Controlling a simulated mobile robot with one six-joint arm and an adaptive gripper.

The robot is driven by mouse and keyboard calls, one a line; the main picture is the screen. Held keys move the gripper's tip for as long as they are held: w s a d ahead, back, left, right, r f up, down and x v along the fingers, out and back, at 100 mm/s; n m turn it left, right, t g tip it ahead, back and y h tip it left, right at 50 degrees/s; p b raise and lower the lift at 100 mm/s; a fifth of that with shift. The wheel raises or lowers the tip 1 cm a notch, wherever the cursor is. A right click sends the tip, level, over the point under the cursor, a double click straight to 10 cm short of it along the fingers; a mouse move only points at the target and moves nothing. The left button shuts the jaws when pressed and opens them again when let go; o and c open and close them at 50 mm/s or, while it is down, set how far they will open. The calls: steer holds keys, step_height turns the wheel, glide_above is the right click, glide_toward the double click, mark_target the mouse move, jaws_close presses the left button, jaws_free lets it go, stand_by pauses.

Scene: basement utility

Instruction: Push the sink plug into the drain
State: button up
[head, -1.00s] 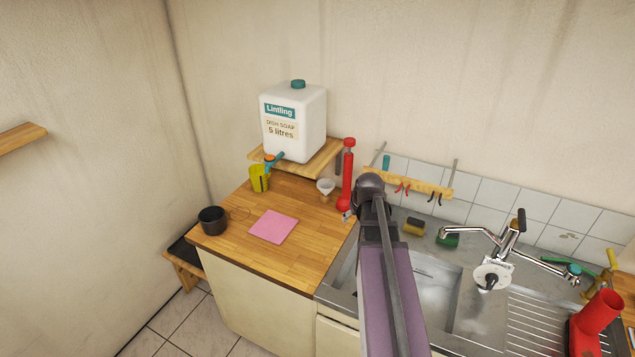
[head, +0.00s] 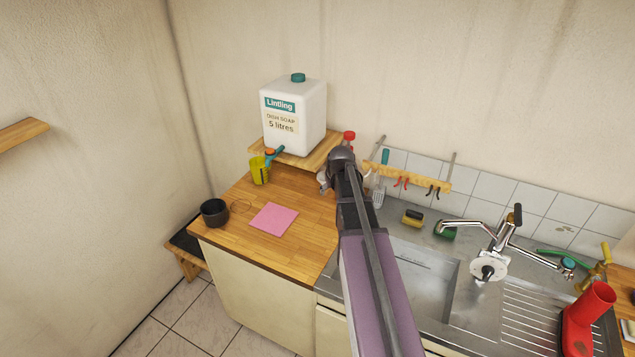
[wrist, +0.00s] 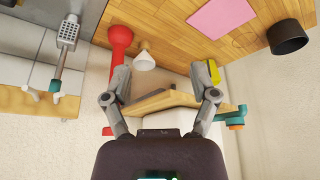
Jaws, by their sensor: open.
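A white disc with a dark centre (head: 488,268) sits below the tap, at the right of the steel sink basin (head: 432,285) in the head view. I cannot tell whether it is the sink plug. I see no drain; my arm covers part of the basin. My gripper (wrist: 161,76) is open and empty in the wrist view, pointing towards the wooden counter's back. In the head view its tip (head: 325,180) shows only partly, left of the sink. A red long-handled tool (wrist: 120,42) and a white funnel (wrist: 144,60) show beyond the fingers.
A soap canister (head: 293,115) stands on a small wooden shelf (head: 310,158). The tap (head: 485,230), sponges (head: 413,218) and a red boot-shaped object (head: 590,320) surround the sink.

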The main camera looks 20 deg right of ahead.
steer(key=w+a, duration=0.2)
steer(key=w, duration=0.5)
steer(key=shift+w+f+b, duration=0.2)
steer(key=shift+f+b, duration=0.1)
steer(key=shift+f, duration=0.05)
stand_by(0.8)
steer(key=s+a+f+g+b, duration=0.1)
steer(key=s+a+f+b, duration=0.4)
steer(key=s+a, duration=0.2)
steer(key=s+a+f+n+g+b, duration=0.1)
steer(key=s+a+f+g+b, duration=0.1)
steer(key=s+a+f+b, duration=0.3)
steer(key=s+a+f+n+g+y+b, duration=0.1)
steer(key=s+a+f+b, duration=0.4)
steer(key=s+a, duration=0.6)
steer(key=s+f, duration=0.1)
steer(key=s, duration=0.1)
steer(key=shift+s+f, duration=0.25)
steer(key=shift+s, duration=0.15)
